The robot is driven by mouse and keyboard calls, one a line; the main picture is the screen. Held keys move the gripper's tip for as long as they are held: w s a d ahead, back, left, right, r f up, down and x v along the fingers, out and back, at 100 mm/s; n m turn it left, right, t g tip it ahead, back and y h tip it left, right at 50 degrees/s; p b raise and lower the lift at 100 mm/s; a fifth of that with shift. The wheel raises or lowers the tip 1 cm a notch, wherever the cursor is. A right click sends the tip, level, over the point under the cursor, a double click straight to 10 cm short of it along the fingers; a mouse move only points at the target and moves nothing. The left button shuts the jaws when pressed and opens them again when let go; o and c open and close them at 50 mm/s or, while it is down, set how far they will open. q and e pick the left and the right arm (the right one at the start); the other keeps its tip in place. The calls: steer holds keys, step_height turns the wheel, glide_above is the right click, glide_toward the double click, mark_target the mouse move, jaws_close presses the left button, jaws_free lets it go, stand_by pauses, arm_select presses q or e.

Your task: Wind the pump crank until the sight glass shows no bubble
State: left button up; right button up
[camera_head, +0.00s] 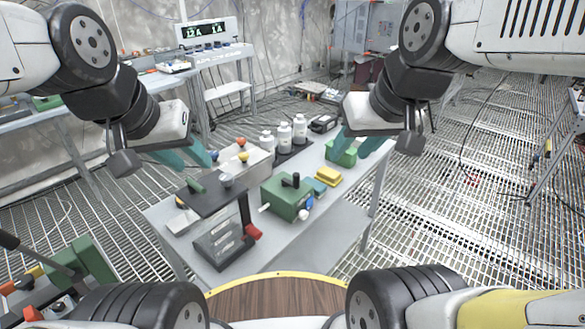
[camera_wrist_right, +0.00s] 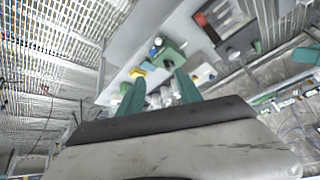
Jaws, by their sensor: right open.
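The pump looks to be the green box (camera_head: 286,197) on the grey bench, with a black crank (camera_head: 291,180) on top. A round white-and-blue fitting (camera_head: 304,214) on its front may be the sight glass; any bubble is too small to tell. The green box also shows in the right wrist view (camera_wrist_right: 171,54), beyond the fingertips. My right gripper (camera_head: 348,158) is open and empty, above the bench's far right part and apart from the crank. My left gripper (camera_head: 199,168) is open and empty, above the bench's left side.
The grey bench (camera_head: 335,240) also holds a dark stand with a red part (camera_head: 252,232), a yellow block (camera_head: 328,175), a pale bin (camera_head: 262,160) with small balls, and several white bottles (camera_head: 284,137). Grating floor (camera_head: 440,215) lies open to the right.

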steer(key=w+f+n+g+h, duration=0.1)
steer(key=w+n+g, duration=0.1)
steer(key=w+n, duration=0.45)
steer(key=n+g+h, duration=0.1)
steer(key=n+g, duration=0.3)
steer(key=n, duration=1.6)
glide_above(296, 174)
step_height(296, 174, down, 14)
steer(key=shift+s+d+r, duration=0.1)
steer(key=shift+s+d, duration=0.05)
steer(key=shift+f+n, duration=0.25)
steer(key=shift+f, duration=0.35)
step_height(296, 174, down, 7)
steer(key=shift+f, duration=0.1)
